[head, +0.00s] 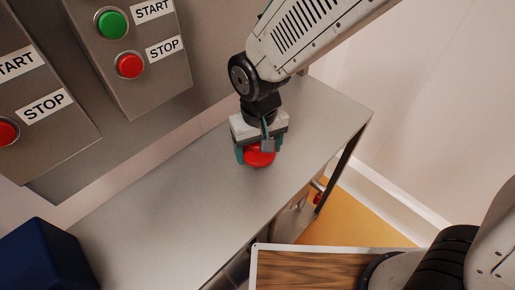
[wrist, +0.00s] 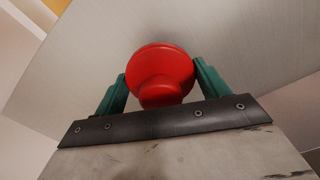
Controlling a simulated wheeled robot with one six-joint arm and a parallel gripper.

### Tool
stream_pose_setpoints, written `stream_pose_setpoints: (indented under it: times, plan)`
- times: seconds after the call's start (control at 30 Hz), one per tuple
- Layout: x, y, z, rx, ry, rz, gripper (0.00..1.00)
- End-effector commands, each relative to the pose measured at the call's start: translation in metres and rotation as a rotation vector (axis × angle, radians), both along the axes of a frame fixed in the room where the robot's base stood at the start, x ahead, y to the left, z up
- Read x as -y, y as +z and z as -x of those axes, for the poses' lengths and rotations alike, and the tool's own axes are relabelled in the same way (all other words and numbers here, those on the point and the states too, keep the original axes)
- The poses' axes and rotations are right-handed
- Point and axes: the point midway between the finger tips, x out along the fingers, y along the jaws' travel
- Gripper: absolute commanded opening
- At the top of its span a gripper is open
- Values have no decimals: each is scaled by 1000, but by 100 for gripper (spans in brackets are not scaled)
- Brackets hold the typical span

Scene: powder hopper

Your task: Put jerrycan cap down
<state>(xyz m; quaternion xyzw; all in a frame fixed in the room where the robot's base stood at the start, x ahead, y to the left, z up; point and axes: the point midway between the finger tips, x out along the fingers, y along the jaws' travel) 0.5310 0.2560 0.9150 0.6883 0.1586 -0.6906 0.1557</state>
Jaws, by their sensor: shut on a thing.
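The red jerrycan cap (head: 260,158) is between the teal fingers of my gripper (head: 258,155), over the grey metal bench (head: 170,205). In the wrist view the cap (wrist: 161,72) shows as a round red disc with a smaller knob toward me. The gripper (wrist: 162,85) is shut on it, with one teal finger at each side. The bench top (wrist: 235,35) lies behind the cap in that view. I cannot tell whether the cap touches the bench or is slightly above it.
A dark blue box-like object (head: 42,258) stands at the bench's near left. Control boxes with green START (head: 112,23) and red STOP (head: 130,65) buttons are on the wall behind. The bench top around the gripper is clear. A wood-grain surface (head: 310,272) is at the bottom.

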Motion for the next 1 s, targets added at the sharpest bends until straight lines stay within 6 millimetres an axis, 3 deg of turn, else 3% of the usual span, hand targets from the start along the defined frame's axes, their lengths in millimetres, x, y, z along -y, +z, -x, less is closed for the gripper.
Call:
stream_pose_setpoints:
  times: [0.1, 0.43, 0.47, 0.53, 0.83, 1.0]
  plan:
    - [0, -14, 0, -1, 0, 0, 57]
    - [0, -17, 0, 0, 0, 0, 57]
    - [0, -17, 0, 0, 0, 0, 76]
    - [0, -17, 0, 0, 0, 0, 95]
    - [-1, -15, 0, 1, 0, 0, 95]
    - [-1, 2, -1, 4, 0, -4, 95]
